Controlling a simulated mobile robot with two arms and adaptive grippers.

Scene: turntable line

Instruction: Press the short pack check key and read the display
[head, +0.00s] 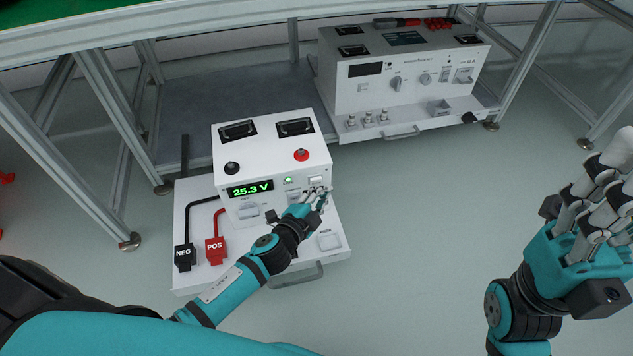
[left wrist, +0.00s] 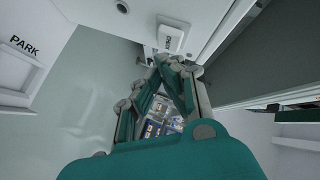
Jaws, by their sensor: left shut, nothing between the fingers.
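The white instrument box (head: 262,150) stands on a low drawer unit in the head view. Its display (head: 250,189) reads 25.3 V in green. A green lamp (head: 288,180) glows to the right of the display. The small white check key (head: 316,181) is right of the lamp; in the left wrist view the key (left wrist: 171,37) bears lettering that looks like CHECK. My left gripper (head: 319,195) is shut and empty, its fingertips (left wrist: 168,66) close at the key; I cannot tell whether they touch it. My right gripper (head: 598,195) is apart at the right.
Black NEG (head: 184,257) and red POS (head: 215,250) clamps sit on the tray (head: 192,212) left of the box. A PARK pad (head: 329,241) is at its right. A second larger instrument (head: 385,85) stands behind under the bench frame. Floor between is clear.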

